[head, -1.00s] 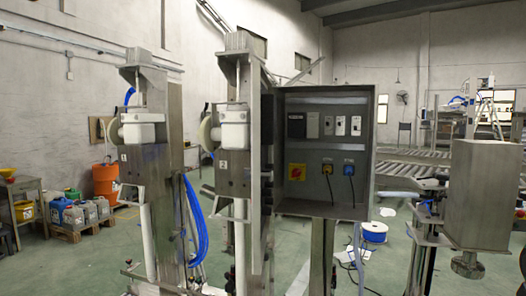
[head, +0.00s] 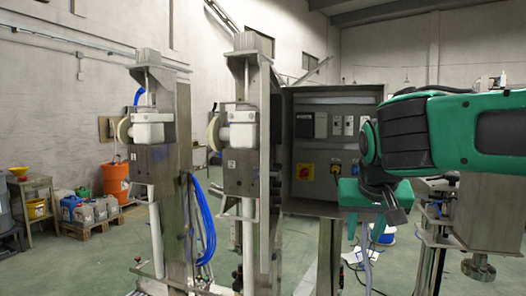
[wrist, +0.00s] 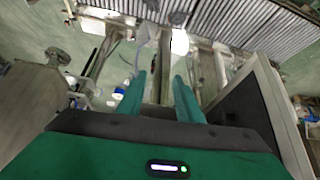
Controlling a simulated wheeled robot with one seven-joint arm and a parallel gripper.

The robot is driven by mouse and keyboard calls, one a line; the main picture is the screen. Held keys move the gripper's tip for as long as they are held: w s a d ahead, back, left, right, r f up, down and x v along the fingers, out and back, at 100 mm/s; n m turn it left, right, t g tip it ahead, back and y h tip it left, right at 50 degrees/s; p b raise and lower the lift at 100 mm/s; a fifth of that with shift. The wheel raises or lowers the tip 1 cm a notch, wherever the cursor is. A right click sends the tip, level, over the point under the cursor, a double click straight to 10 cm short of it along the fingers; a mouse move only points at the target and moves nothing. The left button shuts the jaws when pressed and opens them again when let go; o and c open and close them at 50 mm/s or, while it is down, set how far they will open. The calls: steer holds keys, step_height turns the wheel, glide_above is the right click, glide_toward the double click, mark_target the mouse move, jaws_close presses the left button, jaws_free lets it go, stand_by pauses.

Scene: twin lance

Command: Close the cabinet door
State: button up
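The grey electrical cabinet (head: 312,195) stands open in the head view, its inside facing me with switches, a red-and-yellow knob and sockets. A dark upright panel (head: 276,150) at its left edge is seen nearly edge-on; it may be the door, but I cannot tell for sure. My gripper (head: 365,226) points down in front of the cabinet's lower right corner and hides part of it. In the wrist view my gripper (wrist: 159,92) has its two green fingers apart with nothing between them. A pale-edged box (wrist: 275,100), probably the cabinet, is right of the fingers.
Two tall metal posts with white fittings (head: 150,130) stand left of the cabinet. A metal box on a stand (head: 492,220) is at the right. Open green floor shows at lower left.

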mark_target(266, 140)
steer(key=a+r+t, duration=0.1)
steer(key=a+r, duration=0.3)
steer(key=a, duration=0.3)
steer(key=w+a+r+n+t+y, duration=0.1)
steer(key=a+r, duration=0.3)
steer(key=a, duration=0.3)
steer(key=a+r+t+y, duration=0.1)
steer(key=a+r, duration=0.3)
steer(key=a, duration=0.4)
steer(key=shift+w+n+t, duration=0.3)
steer(key=shift+w+n, duration=0.05)
steer(key=shift+n, duration=0.05)
steer(key=r+t, duration=0.1)
steer(key=r, duration=0.1)
steer(key=r+t+h, duration=0.1)
steer(key=r, duration=0.2)
steer(key=a+r+t, duration=0.1)
steer(key=r, duration=0.2)
steer(key=shift+w+m+h, duration=0.3)
steer(key=shift+s+d+r+h, duration=0.1)
steer(key=shift+d+r+h, duration=0.2)
steer(key=shift+r, duration=0.3)
steer(key=shift+w+d+f, duration=0.1)
steer(key=shift+w+d, duration=0.05)
steer(key=shift+w, duration=0.3)
steer(key=x, duration=0.9)
steer(key=shift+w, duration=0.4)
jaws_close()
